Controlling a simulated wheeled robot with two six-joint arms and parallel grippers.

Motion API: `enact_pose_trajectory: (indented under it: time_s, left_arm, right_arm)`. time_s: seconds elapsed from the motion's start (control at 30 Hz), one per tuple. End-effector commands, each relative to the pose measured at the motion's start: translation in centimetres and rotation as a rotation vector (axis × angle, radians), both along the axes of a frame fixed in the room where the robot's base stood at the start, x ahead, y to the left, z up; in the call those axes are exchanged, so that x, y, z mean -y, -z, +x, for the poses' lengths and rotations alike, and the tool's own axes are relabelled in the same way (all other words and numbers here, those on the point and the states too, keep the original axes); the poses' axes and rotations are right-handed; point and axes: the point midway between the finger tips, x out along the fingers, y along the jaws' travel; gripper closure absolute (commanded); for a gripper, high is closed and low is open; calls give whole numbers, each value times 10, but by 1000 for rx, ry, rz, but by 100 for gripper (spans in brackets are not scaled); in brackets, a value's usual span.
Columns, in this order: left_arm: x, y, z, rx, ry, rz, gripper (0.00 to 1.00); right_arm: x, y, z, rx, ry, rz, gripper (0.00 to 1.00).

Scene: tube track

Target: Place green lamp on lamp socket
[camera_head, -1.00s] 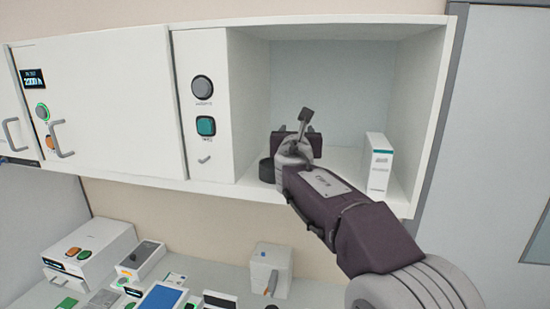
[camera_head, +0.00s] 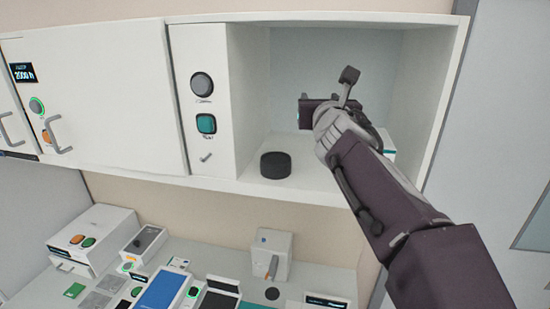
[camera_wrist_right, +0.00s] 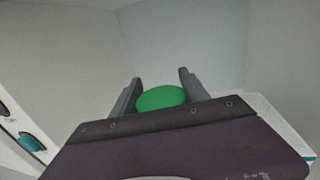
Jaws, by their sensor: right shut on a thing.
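My right gripper (camera_head: 318,112) reaches into the open cabinet bay, with my wrist and forearm coming from the lower right. In the right wrist view its fingers (camera_wrist_right: 159,80) close on the green lamp (camera_wrist_right: 160,98), whose rounded green top shows between them. The lamp is hidden behind the gripper in the head view. A short black round piece (camera_head: 275,165), which looks like the lamp socket, stands on the bay floor near the front left. The gripper is to its right and higher, apart from it. Nothing shows on top of the black piece. My left gripper is not in view.
A white box (camera_head: 388,140) in the bay is mostly behind my arm. The bay's left panel has a grey knob (camera_head: 202,85) and a teal button (camera_head: 206,124). The counter below holds several devices, including a white box with a lever (camera_head: 271,250).

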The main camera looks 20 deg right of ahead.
Motion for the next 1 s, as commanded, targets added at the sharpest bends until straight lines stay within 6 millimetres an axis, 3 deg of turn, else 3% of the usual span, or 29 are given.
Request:
enact_pose_trajectory:
  time_s: [0.27,0.6,0.8,1.0]
  left_arm:
    - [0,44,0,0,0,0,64]
    - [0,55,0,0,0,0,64]
    - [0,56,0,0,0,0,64]
    - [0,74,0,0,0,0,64]
  right_arm:
    - [-29,38,41,-2,-7,0,89]
    - [-63,68,92,-3,-3,-1,89]
    - [-66,71,97,1,0,0,89]
    - [-65,107,97,-1,0,0,89]
